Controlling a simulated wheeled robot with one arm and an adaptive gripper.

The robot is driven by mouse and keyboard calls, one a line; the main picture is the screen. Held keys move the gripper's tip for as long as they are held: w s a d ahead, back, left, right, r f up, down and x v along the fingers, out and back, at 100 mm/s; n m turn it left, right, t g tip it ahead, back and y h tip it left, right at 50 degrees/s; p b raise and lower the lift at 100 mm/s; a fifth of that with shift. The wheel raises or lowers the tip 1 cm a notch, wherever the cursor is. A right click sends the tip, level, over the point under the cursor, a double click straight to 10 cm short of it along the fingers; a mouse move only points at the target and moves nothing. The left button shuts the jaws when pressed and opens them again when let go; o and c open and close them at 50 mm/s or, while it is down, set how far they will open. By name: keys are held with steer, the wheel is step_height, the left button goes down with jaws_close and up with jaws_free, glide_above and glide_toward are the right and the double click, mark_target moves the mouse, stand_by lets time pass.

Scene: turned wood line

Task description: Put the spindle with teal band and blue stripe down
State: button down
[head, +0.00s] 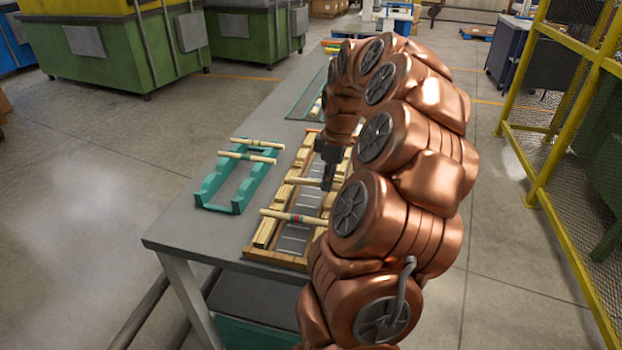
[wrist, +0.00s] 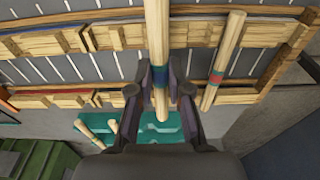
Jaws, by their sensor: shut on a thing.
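The spindle with teal band and blue stripe (wrist: 159,76) is a pale wooden rod between my gripper's fingers. My gripper (wrist: 161,90) is shut on it near its banded end; its far end runs out of the top of the wrist view. In the head view my gripper (head: 328,182) is over the wooden rack (head: 262,254), and the held spindle (head: 300,181) lies across the line of its notched rails. I cannot tell whether it touches the notches. Another spindle (head: 292,217), with red and green bands, rests across the rack's near end; it also shows right of my gripper in the wrist view (wrist: 224,60).
A teal rack (head: 238,205) with two spindles (head: 250,157) stands left of the wooden rack on the grey table (head: 175,228). Another teal-edged tray (head: 300,107) lies farther back. A yellow mesh fence (head: 560,165) stands at the right. The table's near left corner is clear.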

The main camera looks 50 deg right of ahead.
steer(key=shift+w+d+f+p, duration=0.15)
steer(key=shift+w+p, duration=0.15)
steer(key=shift+w, duration=1.2)
steer(key=shift+w+d+f+p, duration=0.1)
steer(key=shift+w+p, duration=0.15)
steer(key=shift+w, duration=1.25)
steer(key=shift+w+f, duration=0.1)
steer(key=shift+f, duration=0.1)
steer(key=shift+f+p, duration=0.5)
steer(key=shift+f, duration=1.1)
steer(key=shift+f, duration=0.25)
steer(key=c, duration=1.1)
jaws_free()
step_height(320, 180, up, 12)
steer(key=s+b, duration=0.1)
steer(key=shift+s+d+r+b, duration=0.15)
steer(key=shift+d+r+b, duration=0.1)
steer(key=shift+d+b, duration=0.1)
